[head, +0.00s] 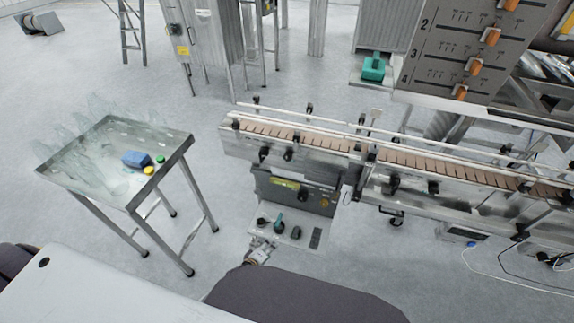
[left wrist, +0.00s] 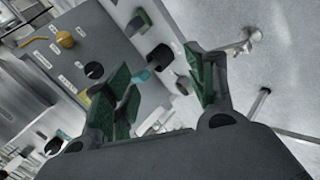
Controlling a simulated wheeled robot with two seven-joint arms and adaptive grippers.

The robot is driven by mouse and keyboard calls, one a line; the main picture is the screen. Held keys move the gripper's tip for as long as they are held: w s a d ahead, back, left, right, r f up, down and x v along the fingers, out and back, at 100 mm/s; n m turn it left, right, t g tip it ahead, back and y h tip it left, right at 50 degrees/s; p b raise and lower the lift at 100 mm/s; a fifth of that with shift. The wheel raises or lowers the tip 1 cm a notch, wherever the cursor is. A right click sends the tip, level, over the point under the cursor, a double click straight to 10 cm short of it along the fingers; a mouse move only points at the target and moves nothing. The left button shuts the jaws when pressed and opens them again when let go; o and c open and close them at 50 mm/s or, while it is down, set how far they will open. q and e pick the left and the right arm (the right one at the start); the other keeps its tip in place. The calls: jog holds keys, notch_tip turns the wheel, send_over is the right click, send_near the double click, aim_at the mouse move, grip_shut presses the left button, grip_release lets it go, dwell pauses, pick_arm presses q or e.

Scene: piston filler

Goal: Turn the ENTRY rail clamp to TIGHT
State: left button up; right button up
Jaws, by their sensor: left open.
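The conveyor (head: 300,135) runs across the head view with guide rails (head: 330,125) along it. Several black clamp knobs sit along its sides, one on the near side (head: 288,154). I cannot read any ENTRY or TIGHT marking, so I cannot tell which knob is the ENTRY clamp. My left gripper (head: 260,250) is low in the head view, by the front edge of a small shelf below the conveyor. In the left wrist view its green-padded fingers (left wrist: 160,72) are apart, with nothing seen gripped. My right gripper is not in view.
The shelf (head: 290,232) holds several small dark items beneath a control box (head: 300,192). A metal table (head: 110,160) stands left; floor between is clear.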

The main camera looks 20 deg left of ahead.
pick_arm(q)
jog(key=w+r+n+t+b, duration=0.2)
jog(key=w+r+n+b, duration=0.2)
jog(key=r, duration=0.4)
jog(key=w+r+n+t+y+b, duration=0.1)
jog(key=w+r+n+t+b, duration=0.2)
jog(key=w+r+n, duration=0.4)
jog(key=w+r+n+t+b, duration=0.3)
jog(key=w+r+n+b, duration=0.2)
jog(key=r+n, duration=0.3)
notch_tip(320, 180, up, 3)
jog(key=shift+w+a+f+n+b, duration=0.1)
jog(key=shift+w+a+n+b, duration=0.15)
jog(key=shift+a+n+b, duration=0.25)
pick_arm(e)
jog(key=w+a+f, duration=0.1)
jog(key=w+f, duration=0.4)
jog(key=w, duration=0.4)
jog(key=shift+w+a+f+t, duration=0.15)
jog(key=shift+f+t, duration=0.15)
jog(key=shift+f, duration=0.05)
pick_arm(q)
jog(key=shift+w+d, duration=0.1)
